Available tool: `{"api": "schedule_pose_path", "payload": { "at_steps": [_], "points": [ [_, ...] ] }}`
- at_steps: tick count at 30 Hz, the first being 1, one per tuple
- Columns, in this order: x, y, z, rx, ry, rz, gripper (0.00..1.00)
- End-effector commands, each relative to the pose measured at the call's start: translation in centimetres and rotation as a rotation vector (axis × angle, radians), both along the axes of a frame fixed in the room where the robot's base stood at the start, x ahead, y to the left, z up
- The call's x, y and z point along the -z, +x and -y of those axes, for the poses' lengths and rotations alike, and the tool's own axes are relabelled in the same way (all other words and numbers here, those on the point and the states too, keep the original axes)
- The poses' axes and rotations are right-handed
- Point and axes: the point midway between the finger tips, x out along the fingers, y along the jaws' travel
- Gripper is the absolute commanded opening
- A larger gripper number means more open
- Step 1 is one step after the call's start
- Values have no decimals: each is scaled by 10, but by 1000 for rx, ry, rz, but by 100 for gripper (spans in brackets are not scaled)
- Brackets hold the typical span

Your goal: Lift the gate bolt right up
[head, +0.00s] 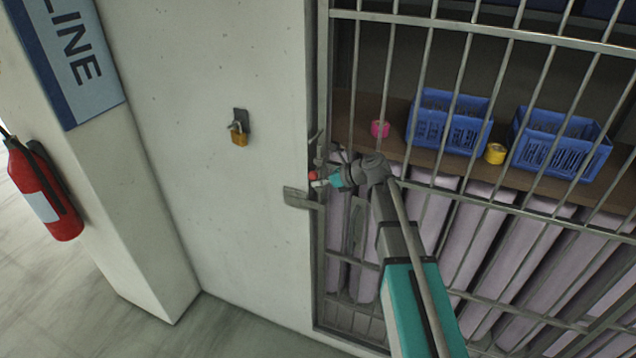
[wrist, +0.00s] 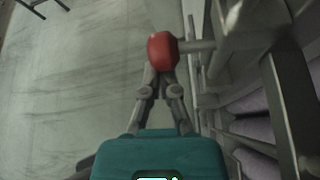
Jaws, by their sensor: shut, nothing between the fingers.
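The gate bolt shows as a red knob (head: 313,176) at the left edge of the barred gate (head: 391,80). In the wrist view the red knob (wrist: 162,51) sits on a metal stem that runs right to the gate's frame. My gripper (head: 324,180) is at the knob in the head view. In the wrist view my gripper (wrist: 157,72) is shut, with its fingertips just below the knob and partly hidden by it. I cannot tell whether they touch it. The bolt's shaft is mostly hidden by my arm and the bars.
A metal plate (head: 301,197) juts over the wall just below the knob. A brass padlock (head: 239,134) hangs on the concrete wall (head: 215,210). Behind the bars, blue crates (head: 449,124) and tape rolls stand on a shelf. A fire extinguisher (head: 45,190) is far left.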

Motion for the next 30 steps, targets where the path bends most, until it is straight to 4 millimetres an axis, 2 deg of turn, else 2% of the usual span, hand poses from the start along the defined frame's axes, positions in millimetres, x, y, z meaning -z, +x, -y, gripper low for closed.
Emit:
{"api": "schedule_pose_path", "payload": {
  "at_steps": [1, 7, 22, 30],
  "points": [
    [-9, 0, 0, 0, 1, 0, 0],
    [-14, 0, 0, 0, 1, 0, 0],
    [-11, 0, 0, 0, 1, 0, 0],
    [1, -2, 1, 0, 1, 0, 0]
  ]
}}
